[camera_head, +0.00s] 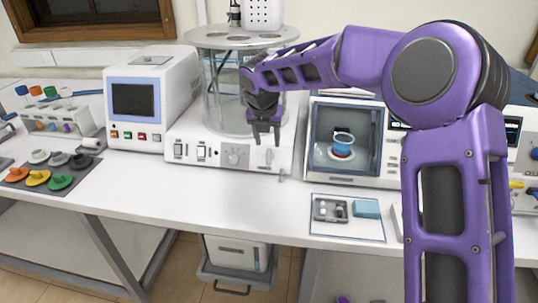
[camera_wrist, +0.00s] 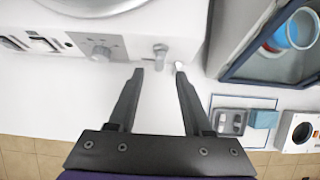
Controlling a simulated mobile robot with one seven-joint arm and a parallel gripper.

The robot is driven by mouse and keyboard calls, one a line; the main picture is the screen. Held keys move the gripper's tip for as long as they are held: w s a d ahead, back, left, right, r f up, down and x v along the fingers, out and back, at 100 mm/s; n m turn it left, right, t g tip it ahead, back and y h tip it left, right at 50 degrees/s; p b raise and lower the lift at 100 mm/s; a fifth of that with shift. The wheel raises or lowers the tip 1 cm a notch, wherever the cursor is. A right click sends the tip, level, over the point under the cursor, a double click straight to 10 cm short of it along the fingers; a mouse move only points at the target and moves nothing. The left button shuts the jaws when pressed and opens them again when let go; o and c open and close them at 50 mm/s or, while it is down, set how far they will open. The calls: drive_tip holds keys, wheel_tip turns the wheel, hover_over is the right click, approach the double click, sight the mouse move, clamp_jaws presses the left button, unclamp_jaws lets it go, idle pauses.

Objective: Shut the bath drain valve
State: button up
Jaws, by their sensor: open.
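The glass bath (camera_head: 225,95) stands on a white base with switches and a dial (camera_head: 235,156). The drain valve (camera_head: 268,158) is a small grey fitting at the right end of the base's front. In the wrist view the valve's grey lever (camera_wrist: 160,56) shows just beyond my fingertips, with a small pale spout-like end to its right. I cannot tell from its pose whether the valve is open. My gripper (camera_head: 265,140) is open, empty and pointing down in front of the bath. In the wrist view my gripper (camera_wrist: 160,72) has its fingers apart, the lever lying between their lines.
A white instrument with a dark screen (camera_head: 134,100) stands left of the bath. A windowed chamber (camera_head: 345,140) holding a blue-rimmed cup stands close on the right. A small tray and blue block lie on a mat (camera_head: 347,230). The bench front (camera_head: 220,195) before the bath is clear.

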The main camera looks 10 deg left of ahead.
sight(269, 152)
drive_tip(key=x, duration=0.7)
drive_tip(key=shift+f, duration=0.15)
clamp_jaws()
